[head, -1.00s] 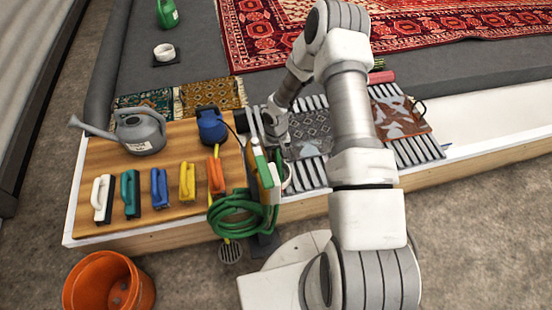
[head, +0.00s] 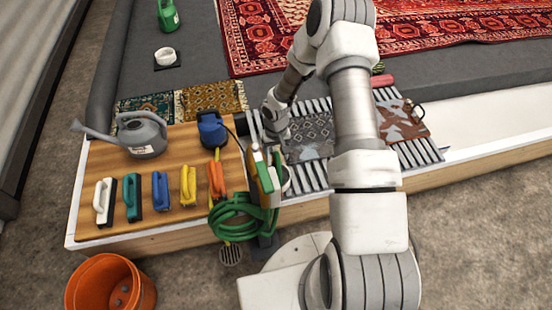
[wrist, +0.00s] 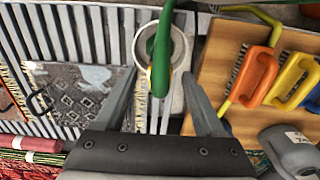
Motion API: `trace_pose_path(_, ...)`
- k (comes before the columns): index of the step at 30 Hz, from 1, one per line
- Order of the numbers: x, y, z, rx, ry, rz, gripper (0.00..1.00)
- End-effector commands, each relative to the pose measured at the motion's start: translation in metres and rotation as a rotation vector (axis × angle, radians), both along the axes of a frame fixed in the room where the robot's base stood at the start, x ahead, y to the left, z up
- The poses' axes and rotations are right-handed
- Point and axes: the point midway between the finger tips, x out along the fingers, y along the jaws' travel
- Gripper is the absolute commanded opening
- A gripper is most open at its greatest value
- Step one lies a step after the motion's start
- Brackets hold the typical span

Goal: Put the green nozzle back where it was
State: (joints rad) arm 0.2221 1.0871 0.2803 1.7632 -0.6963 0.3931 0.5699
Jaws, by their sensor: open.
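The green nozzle (wrist: 161,55) shows in the wrist view between my two spread fingers, in front of a pale round ring (wrist: 178,48). It also shows in the head view (head: 265,178), at the right end of the wooden board, above the coiled green hose (head: 238,222). My gripper (wrist: 160,74) is open, with one finger on each side of the nozzle and gaps beside it. In the head view my gripper (head: 272,148) points down at the nozzle and partly hides it. I cannot tell whether the nozzle sits fully in the ring.
Several coloured brushes (head: 160,190), a grey watering can (head: 142,136) and a blue tool (head: 212,129) stand on the wooden board (head: 170,160). Slatted grating with a patterned rug piece (head: 310,135) lies beside my gripper. An orange bucket (head: 108,285) stands on the floor.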

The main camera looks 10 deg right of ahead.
Motion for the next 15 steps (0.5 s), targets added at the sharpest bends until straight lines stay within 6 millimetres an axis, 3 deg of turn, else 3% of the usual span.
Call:
trace_pose_path(1,0.001,0.0,0.018,-0.001,-0.004,0.001,0.71)
trace_pose_path(6,0.001,0.0,0.052,-0.001,-0.003,0.001,0.71)
trace_pose_path(15,0.001,-0.001,0.084,-0.003,-0.004,0.001,0.71)
